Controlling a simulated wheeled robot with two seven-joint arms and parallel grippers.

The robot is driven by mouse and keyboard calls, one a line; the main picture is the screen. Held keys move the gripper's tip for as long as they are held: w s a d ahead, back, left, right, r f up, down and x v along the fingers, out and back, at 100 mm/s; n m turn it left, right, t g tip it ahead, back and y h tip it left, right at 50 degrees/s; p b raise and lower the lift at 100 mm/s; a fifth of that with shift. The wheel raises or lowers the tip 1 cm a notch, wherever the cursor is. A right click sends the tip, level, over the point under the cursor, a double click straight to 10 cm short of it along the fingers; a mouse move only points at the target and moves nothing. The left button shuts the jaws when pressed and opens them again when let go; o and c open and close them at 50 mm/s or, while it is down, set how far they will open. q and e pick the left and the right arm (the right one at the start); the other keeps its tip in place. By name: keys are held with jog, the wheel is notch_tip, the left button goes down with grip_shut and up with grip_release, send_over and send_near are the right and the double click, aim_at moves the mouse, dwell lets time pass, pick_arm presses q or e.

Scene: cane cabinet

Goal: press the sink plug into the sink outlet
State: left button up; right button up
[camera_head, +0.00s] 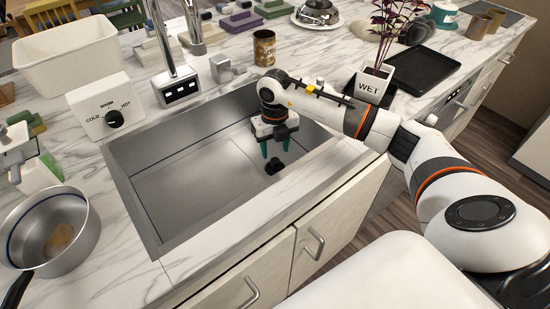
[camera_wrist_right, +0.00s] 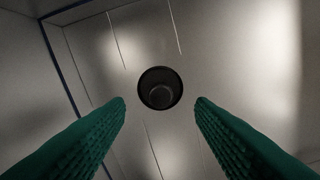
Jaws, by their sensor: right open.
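The steel sink (camera_head: 180,165) is set into the marble counter. A small black piece, which looks like the sink plug (camera_head: 272,166), is on the sink floor toward the right end. In the right wrist view it shows as a dark round shape (camera_wrist_right: 160,88) with a paler inner disc. I cannot make out a separate outlet, nor tell whether the plug sits in it. My right gripper (camera_head: 275,152) reaches down into the sink just above this piece. Its green fingers (camera_wrist_right: 160,101) are open and empty, one to each side of the dark round shape. My left gripper is out of view.
The faucet (camera_head: 172,60) and the hot-cold control box (camera_head: 103,105) stand behind the sink. A pot (camera_head: 60,225) is at the left. A brown cup (camera_head: 264,48), a plant in a "WET" pot (camera_head: 373,88) and a black tray (camera_head: 424,68) stand behind and right.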

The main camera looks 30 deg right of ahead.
aim_at(275, 160)
notch_tip(275, 160, up, 6)
jog(key=shift+f, duration=0.15)
dwell(0.5)
